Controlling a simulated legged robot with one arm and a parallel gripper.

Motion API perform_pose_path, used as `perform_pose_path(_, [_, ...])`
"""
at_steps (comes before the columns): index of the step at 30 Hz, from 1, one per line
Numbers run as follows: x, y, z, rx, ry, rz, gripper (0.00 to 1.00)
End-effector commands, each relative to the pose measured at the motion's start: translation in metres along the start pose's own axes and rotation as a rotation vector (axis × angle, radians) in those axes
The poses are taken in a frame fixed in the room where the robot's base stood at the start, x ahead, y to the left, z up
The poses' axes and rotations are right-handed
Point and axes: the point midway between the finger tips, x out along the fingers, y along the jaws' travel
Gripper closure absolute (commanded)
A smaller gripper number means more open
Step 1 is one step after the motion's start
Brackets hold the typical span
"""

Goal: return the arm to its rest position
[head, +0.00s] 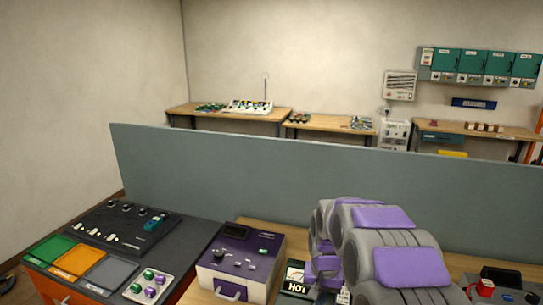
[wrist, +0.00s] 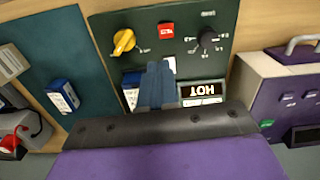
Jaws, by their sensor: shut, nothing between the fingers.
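My gripper (wrist: 157,90) shows in the wrist view as two blue-grey fingers closed together, with nothing between them. It points over the lower part of a dark green panel (wrist: 190,65); I cannot tell whether it touches it. My grey and purple arm (head: 385,250) fills the lower right of the head view, folded above the bench, and hides much of what lies behind it. The gripper's fingertips cannot be made out clearly there.
The green panel has a yellow knob (wrist: 123,42), a black knob (wrist: 207,38) and a HOT sign (wrist: 200,90). A purple-topped box (head: 240,260) stands left of my arm. A grey partition (head: 230,165) runs behind.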

Motion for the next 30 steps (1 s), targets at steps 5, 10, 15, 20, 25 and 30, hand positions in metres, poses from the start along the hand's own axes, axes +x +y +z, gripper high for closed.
perform_pose_path(5, [-0.036,0.013,0.055,-0.050,-0.019,0.001,1.00])
perform_pose_path(10, [-0.061,0.027,0.110,-0.095,-0.041,0.007,1.00])
perform_pose_path(15, [-0.077,0.042,0.165,-0.138,-0.060,0.013,1.00])
perform_pose_path(20, [-0.086,0.057,0.218,-0.175,-0.081,0.018,1.00])
perform_pose_path(25, [-0.090,0.073,0.275,-0.209,-0.102,0.022,1.00])
perform_pose_path(30, [-0.086,0.087,0.322,-0.237,-0.120,0.024,1.00])
